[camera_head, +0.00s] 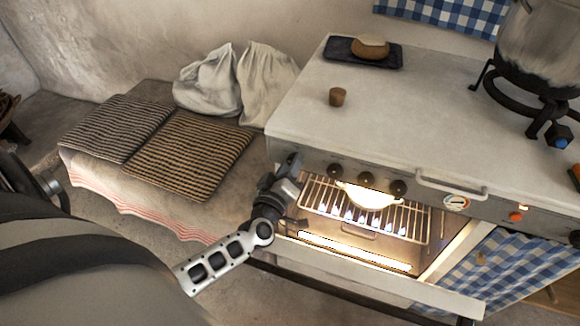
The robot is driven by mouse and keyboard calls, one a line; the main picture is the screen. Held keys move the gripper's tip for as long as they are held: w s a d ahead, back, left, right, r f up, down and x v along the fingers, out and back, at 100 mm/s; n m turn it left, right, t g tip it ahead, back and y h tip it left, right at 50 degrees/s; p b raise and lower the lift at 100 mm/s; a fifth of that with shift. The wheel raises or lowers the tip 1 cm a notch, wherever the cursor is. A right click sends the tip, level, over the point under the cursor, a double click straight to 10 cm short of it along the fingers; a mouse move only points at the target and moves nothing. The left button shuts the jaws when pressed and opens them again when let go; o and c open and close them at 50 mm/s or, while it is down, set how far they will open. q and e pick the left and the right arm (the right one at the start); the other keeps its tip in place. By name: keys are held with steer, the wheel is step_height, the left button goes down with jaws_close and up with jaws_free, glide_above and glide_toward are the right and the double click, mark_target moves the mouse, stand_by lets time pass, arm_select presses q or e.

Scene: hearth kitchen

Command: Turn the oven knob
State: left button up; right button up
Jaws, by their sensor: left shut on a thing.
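The oven front has a row of dark round knobs on its panel: one knob (335,170), a middle knob (366,179) and a right knob (398,188). My left gripper (293,174) is at the left end of this row, against the panel. It is shut on what appears to be the leftmost oven knob, which the fingers hide. The knob's angle cannot be seen. The oven (350,101) is open below, with a lit rack (415,222) and a pale dish (369,196) on it. My right gripper is not in view.
The lowered oven door (440,295) juts out below my left gripper. A towel rail (450,187), a gauge (456,202) and a red button (515,216) are farther right. The stove top holds a cork (337,97), bread (370,47) on a dark tray (340,53) and a pot (545,45).

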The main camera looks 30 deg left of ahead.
arm_select(q)
steer(key=shift+n, duration=0.6)
steer(key=o, duration=1)
steer(key=shift+s, duration=0.1)
steer(key=b+v, duration=0.1)
steer(key=v, duration=1.4)
steer(key=shift+s, duration=0.4)
